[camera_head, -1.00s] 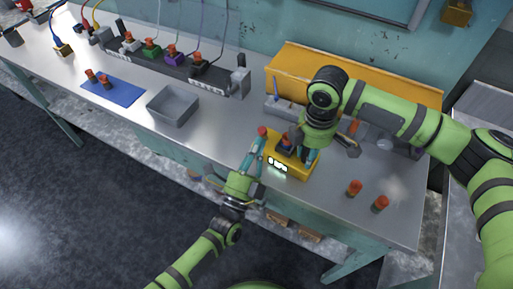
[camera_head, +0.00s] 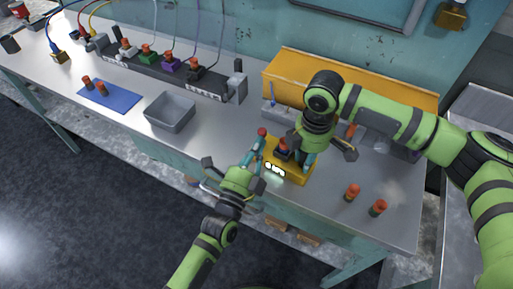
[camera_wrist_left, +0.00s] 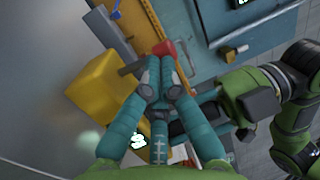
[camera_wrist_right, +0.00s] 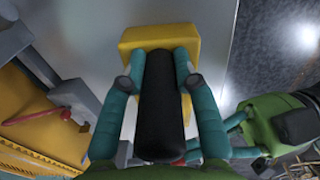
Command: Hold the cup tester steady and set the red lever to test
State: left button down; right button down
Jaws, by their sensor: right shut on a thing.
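The yellow cup tester (camera_head: 290,174) stands near the front edge of the bench, its display lit white. A dark cup with an orange-red top (camera_head: 283,147) sits on it. My right gripper (camera_wrist_right: 160,85) comes down from above, shut on the tester's black upright handle (camera_wrist_right: 160,120). The red lever knob (camera_head: 262,131) stands at the tester's left side. My left gripper (camera_wrist_left: 164,62) is at the lever, its fingertips close together just before the red knob (camera_wrist_left: 165,47). Whether they touch the lever is hard to see.
Two orange-capped cups (camera_head: 352,192) stand on the bench to the right. A grey bin (camera_head: 170,112) and a blue mat (camera_head: 110,97) with two cups lie left. A long socket rack (camera_head: 150,68) and a yellow-orange housing (camera_head: 290,68) stand behind.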

pick_arm(q)
jog(key=g, duration=0.1)
jog(key=w+r+g+y, duration=0.1)
jog(key=g, duration=0.1)
jog(key=shift+w+d+r+m, duration=0.1)
jog(key=shift+d+r+m, duration=0.15)
jog(key=shift+d+m, duration=0.1)
jog(key=shift+f, duration=0.2)
jog(key=shift+s+a+r, duration=0.1)
jog(key=shift+s+a, duration=0.05)
jog(key=shift+s, duration=0.15)
jog(key=s+a+r, duration=0.2)
jog(key=s, duration=0.4)
jog(key=s+a+r, duration=0.2)
jog(key=s, duration=0.3)
jog(key=shift+s+a+r, duration=0.2)
jog(key=shift+s+a, duration=0.15)
jog(key=shift+s, duration=0.05)
pick_arm(e)
jog(key=c, duration=0.9)
grip_release()
jog(key=shift+o, duration=0.2)
